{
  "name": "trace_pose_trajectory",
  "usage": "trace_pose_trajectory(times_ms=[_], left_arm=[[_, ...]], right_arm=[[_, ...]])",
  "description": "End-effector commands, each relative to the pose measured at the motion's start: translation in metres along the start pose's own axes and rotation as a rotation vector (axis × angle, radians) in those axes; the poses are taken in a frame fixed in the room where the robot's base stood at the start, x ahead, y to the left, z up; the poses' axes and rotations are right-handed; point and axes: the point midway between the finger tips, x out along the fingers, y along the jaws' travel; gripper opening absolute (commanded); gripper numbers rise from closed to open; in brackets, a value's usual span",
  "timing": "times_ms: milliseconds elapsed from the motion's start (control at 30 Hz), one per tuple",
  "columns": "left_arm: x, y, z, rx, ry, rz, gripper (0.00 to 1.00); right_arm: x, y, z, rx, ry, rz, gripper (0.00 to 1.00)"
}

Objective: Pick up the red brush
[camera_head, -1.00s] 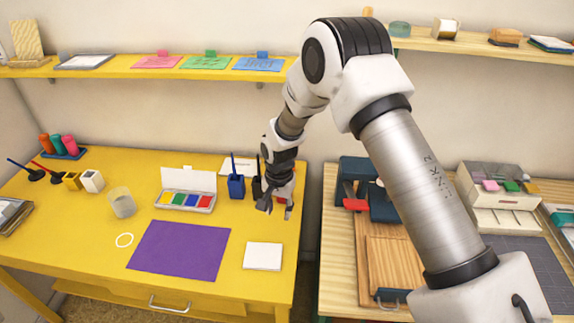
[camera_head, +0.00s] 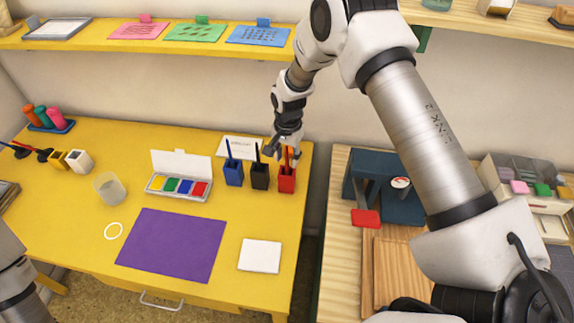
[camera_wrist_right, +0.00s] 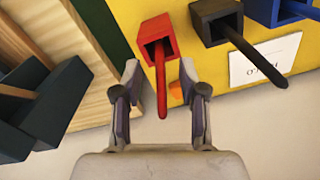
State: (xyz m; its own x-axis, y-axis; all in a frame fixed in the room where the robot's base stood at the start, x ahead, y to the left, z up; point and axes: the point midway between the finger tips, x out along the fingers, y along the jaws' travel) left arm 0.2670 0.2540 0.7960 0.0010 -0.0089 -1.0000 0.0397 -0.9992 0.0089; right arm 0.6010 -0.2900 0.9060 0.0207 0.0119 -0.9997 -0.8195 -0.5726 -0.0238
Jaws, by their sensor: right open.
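The red brush (camera_head: 287,157) stands handle-up in the red square holder (camera_head: 287,182) at the right end of the yellow desk's holder row. In the right wrist view, the brush handle (camera_wrist_right: 161,85) rises from the red holder (camera_wrist_right: 159,40) and appears between the two fingers. My right gripper (camera_head: 284,146) is open above the holder; its fingers (camera_wrist_right: 160,72) show on both sides of the handle, apart from it. I cannot tell how deep the handle sits between them. My left gripper is not seen; only part of an arm shows at the lower left.
A black holder (camera_head: 260,179) and a blue holder (camera_head: 233,175), each with a brush, stand close to the left. A white card (camera_head: 241,146) lies behind. The paint box (camera_head: 180,186) is farther left. The yellow shelf (camera_head: 200,41) spans the wall above.

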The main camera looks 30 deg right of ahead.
Motion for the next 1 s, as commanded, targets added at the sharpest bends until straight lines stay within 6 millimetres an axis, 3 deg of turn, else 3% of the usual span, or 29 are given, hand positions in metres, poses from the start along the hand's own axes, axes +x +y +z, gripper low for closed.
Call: trace_pose_trajectory(times_ms=[33, 167, 367, 500, 867, 1000], left_arm=[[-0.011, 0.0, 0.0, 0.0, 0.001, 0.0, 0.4], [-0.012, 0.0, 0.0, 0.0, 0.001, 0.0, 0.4], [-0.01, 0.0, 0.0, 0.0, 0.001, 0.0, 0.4], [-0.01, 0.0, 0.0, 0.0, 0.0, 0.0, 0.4], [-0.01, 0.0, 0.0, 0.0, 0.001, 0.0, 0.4], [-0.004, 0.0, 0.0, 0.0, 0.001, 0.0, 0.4]], right_arm=[[0.005, 0.001, 0.0, 0.0, -0.001, 0.003, 0.42], [0.025, 0.0, 0.0, 0.0, 0.0, 0.001, 0.42], [0.028, 0.0, 0.0, 0.0, 0.001, -0.001, 0.42], [0.027, 0.0, 0.0, 0.0, 0.001, -0.001, 0.01], [0.027, 0.0, 0.0, 0.0, 0.0, 0.0, 0.0], [0.015, -0.001, -0.001, -0.001, 0.001, -0.002, 0.0]])
